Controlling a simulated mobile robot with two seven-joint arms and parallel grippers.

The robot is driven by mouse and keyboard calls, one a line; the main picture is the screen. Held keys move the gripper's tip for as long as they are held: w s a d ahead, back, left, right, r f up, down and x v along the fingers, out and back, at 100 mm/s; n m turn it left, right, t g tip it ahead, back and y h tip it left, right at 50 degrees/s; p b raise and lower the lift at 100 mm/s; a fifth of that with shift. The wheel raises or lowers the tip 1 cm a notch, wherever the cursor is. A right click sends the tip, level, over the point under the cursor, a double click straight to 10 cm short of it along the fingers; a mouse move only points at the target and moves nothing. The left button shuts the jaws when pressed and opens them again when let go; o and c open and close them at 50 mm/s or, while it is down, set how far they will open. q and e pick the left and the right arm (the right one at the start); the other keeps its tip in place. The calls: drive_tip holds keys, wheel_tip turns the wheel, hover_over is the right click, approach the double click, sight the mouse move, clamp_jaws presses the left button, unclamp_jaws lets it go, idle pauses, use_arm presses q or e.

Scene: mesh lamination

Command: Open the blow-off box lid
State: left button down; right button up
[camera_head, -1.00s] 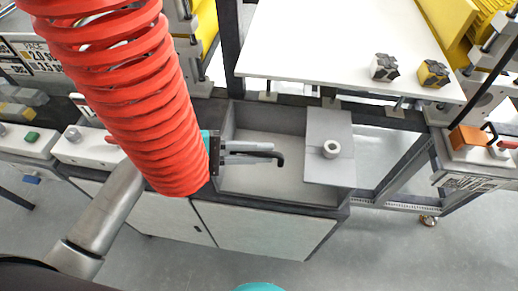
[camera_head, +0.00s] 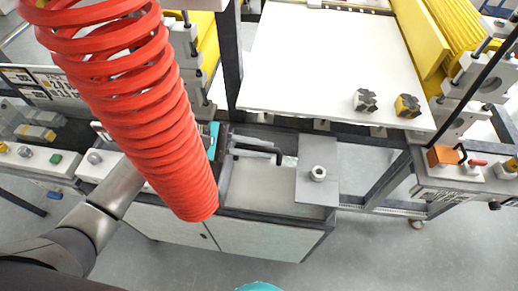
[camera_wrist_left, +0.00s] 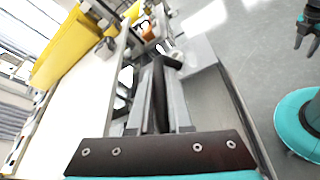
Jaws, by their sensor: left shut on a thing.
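The blow-off box (camera_head: 262,205) is a grey open-topped bin in the bench below the white table. Its lid, a flat grey plate (camera_head: 315,189) with a round knob (camera_head: 318,173), lies over the right part; the left part is uncovered. My left gripper (camera_head: 252,147) is over the rear left of the box, left of the lid and apart from the knob. It is shut on a black hooked bar (camera_head: 277,153), which also shows between the fingers in the left wrist view (camera_wrist_left: 160,90). The red coil hides much of my left arm. A dark two-pronged end, seemingly my right gripper (camera_wrist_left: 306,40), shows small in the wrist view.
A red coiled hose (camera_head: 140,110) hangs in front of the left arm. The white table (camera_head: 320,60) with two small knobbed blocks lies behind the box. The floor in front is clear.

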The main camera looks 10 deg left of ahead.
use_arm(q)
drive_tip(key=shift+w+r+p, duration=0.4)
drive_tip(key=shift+w+r, duration=0.15)
drive_tip(key=shift+r, duration=0.25)
drive_tip(key=shift+w+r+p, duration=0.4)
drive_tip(key=shift+w+r, duration=0.05)
drive_tip(key=shift+w, duration=0.1)
drive_tip(key=c, duration=1.1)
unclamp_jaws()
drive_tip(key=b+v, duration=0.2)
drive_tip(key=v, duration=1.3)
drive_tip(key=shift+w+a+r, duration=0.1)
drive_tip(key=shift+w+a, duration=0.05)
drive_tip(key=shift+a, duration=0.05)
